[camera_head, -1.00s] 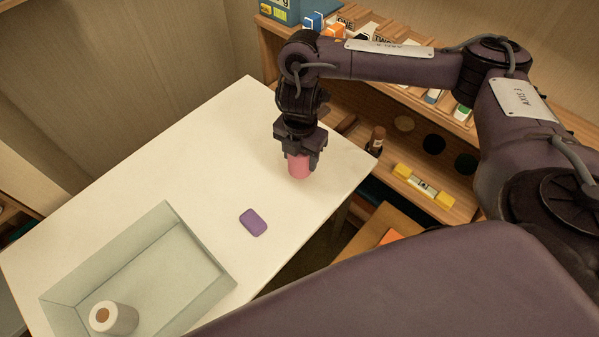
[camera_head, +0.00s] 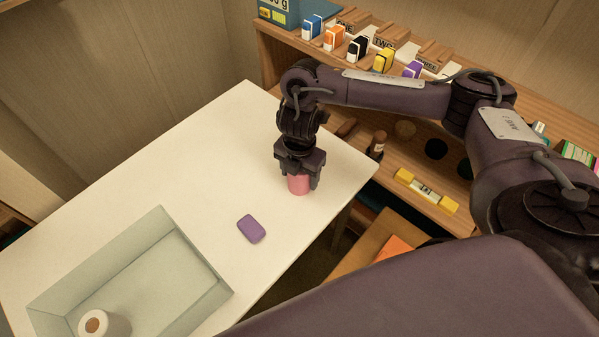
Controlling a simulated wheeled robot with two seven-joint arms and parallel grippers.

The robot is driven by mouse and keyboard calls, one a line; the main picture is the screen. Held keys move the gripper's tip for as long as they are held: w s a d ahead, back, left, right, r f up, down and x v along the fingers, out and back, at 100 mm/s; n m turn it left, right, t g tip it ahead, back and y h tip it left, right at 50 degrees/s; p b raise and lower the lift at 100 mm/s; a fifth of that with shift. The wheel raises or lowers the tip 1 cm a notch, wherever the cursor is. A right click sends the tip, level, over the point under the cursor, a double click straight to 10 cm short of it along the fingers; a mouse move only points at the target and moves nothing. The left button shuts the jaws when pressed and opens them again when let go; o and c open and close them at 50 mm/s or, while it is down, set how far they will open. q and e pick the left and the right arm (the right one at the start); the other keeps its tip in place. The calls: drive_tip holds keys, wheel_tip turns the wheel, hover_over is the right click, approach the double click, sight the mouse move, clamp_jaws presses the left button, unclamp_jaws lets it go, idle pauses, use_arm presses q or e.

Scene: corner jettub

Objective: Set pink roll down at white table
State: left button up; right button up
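The pink roll (camera_head: 299,185) is upright at the right part of the white table (camera_head: 180,165), near its right edge. My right gripper (camera_head: 299,178) points down over the roll with its fingers around the roll's upper part. It looks shut on the roll. The roll's top is hidden by the gripper. The roll's lower end seems to be at the tabletop, but I cannot tell whether it touches. My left gripper is not in view.
A purple block (camera_head: 251,229) lies on the table in front of the roll. A pale tray (camera_head: 150,275) holds a white roll (camera_head: 104,325) at the lower left. A wooden shelf (camera_head: 400,165) with a brown bottle (camera_head: 376,145) stands behind. The table's far left is clear.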

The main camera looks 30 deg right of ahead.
drive_tip(key=shift+o, duration=0.7)
wheel_tip(320, 180, up, 12)
drive_tip(key=p, duration=0.5)
drive_tip(key=shift+r, duration=0.15)
